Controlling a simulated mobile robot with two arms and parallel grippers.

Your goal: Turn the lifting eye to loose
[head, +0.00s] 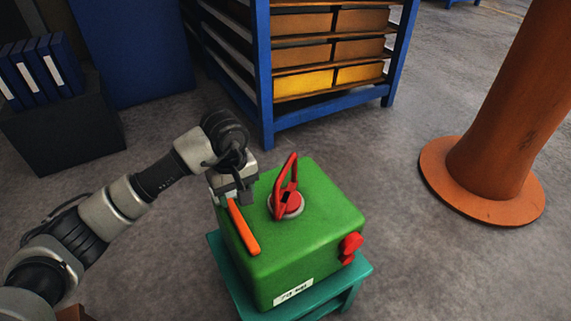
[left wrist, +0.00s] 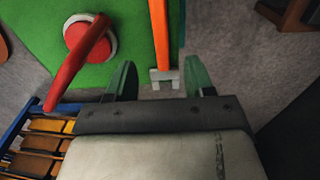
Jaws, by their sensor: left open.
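The green casting (head: 310,225) is a block on a teal stand. The red lifting eye (head: 287,185) rises from a round grey collar on the casting's top; it also shows at upper left in the left wrist view (left wrist: 86,45). My left gripper (head: 233,192) is at the casting's far left edge, apart from the lifting eye. In the left wrist view its two fingers (left wrist: 160,80) are open and empty. An orange bar (head: 243,228) lies along the top's left edge. Its grey-ended tip (left wrist: 163,75) appears between the fingers, with gaps on both sides.
A red knob (head: 350,245) sticks out of the casting's right side. The teal stand (head: 357,269) is barely wider than the casting. A blue rack (head: 265,75) with bins stands behind. An orange column (head: 500,140) stands right. A dark cabinet (head: 65,125) holds binders at left.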

